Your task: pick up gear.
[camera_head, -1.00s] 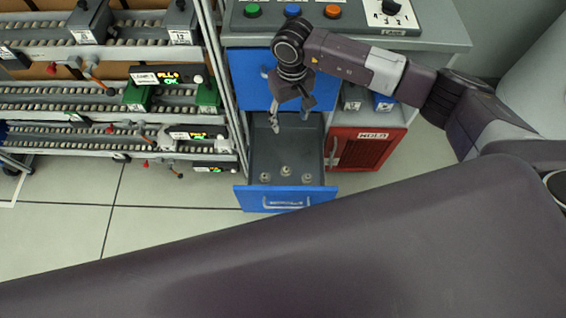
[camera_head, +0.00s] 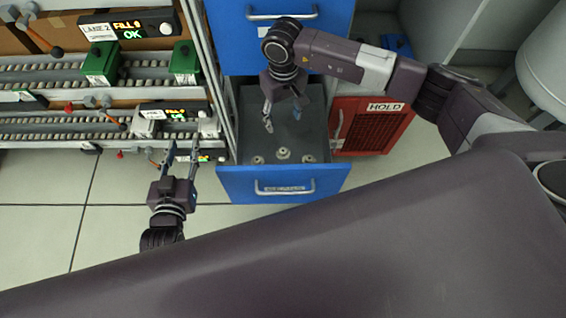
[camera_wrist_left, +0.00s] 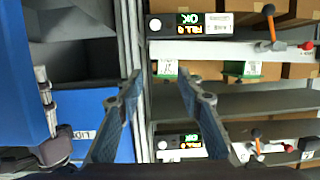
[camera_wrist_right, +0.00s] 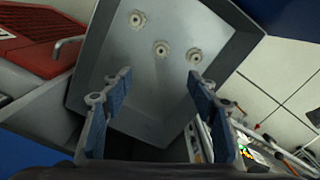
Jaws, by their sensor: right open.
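Three small pale gears (camera_head: 283,153) stand in a row near the front of the open blue-fronted drawer (camera_head: 235,183). The right wrist view also shows the gears (camera_wrist_right: 161,49) on the grey drawer floor, beyond the fingertips. My right gripper (camera_head: 282,116) is open and empty, pointing down into the drawer behind the gears, apart from them. It also shows in the right wrist view (camera_wrist_right: 157,80). My left gripper (camera_head: 182,149) is open and empty, left of the drawer, by the rack. In its own view (camera_wrist_left: 159,74), nothing is between its fingers.
A roller rack (camera_head: 60,128) with green bins and lane displays stands at the left. A red HOLD cabinet (camera_head: 372,126) is right of the drawer. A closed blue drawer (camera_head: 285,45) is above the open one. Tiled floor (camera_head: 115,215) lies in front.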

